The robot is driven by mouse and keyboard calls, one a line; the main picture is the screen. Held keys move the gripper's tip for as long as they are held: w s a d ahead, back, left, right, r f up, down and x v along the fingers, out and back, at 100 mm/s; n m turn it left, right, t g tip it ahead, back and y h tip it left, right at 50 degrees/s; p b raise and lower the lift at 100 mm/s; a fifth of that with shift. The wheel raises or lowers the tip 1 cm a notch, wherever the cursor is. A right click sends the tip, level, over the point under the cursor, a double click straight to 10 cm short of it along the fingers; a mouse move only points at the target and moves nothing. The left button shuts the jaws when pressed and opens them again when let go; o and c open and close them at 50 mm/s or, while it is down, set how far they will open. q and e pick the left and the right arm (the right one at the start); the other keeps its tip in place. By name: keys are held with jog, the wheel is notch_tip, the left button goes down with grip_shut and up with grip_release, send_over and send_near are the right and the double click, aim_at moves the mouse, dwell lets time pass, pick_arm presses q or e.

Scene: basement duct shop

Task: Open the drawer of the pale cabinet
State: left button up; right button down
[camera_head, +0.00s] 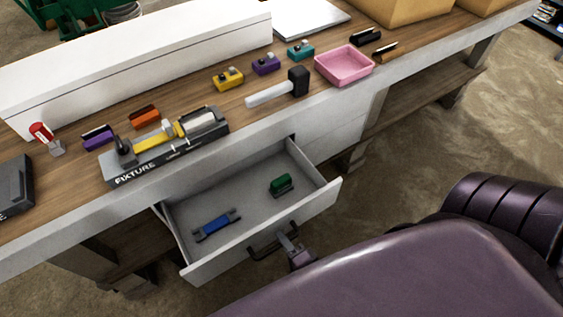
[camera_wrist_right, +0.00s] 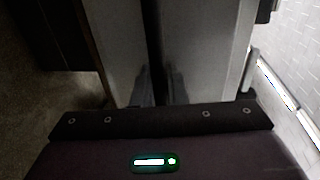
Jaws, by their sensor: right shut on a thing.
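The drawer (camera_head: 195,273) of the pale cabinet (camera_head: 335,137) stands pulled well out under the workbench. A dark bar handle (camera_head: 262,248) is on the drawer's front. My right gripper (camera_head: 287,241) is at this handle and shut on it; my large purple arm covers the lower right. In the right wrist view, a dark bar (camera_wrist_right: 153,45) runs between the grey fingers. My left gripper is not in view.
On the wooden benchtop are a fixture block (camera_head: 165,150), a mallet (camera_head: 280,88), a pink tray (camera_head: 344,66), a long white box (camera_head: 140,52) and several small coloured items. Open floor (camera_head: 450,130) lies to the right of the cabinet.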

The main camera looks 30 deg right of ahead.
jog(key=c, duration=1.5)
grip_release()
jog(key=shift+c, duration=0.2)
jog(key=shift+s, duration=0.1)
jog(key=v, duration=0.7)
jog(key=shift+s, duration=0.35)
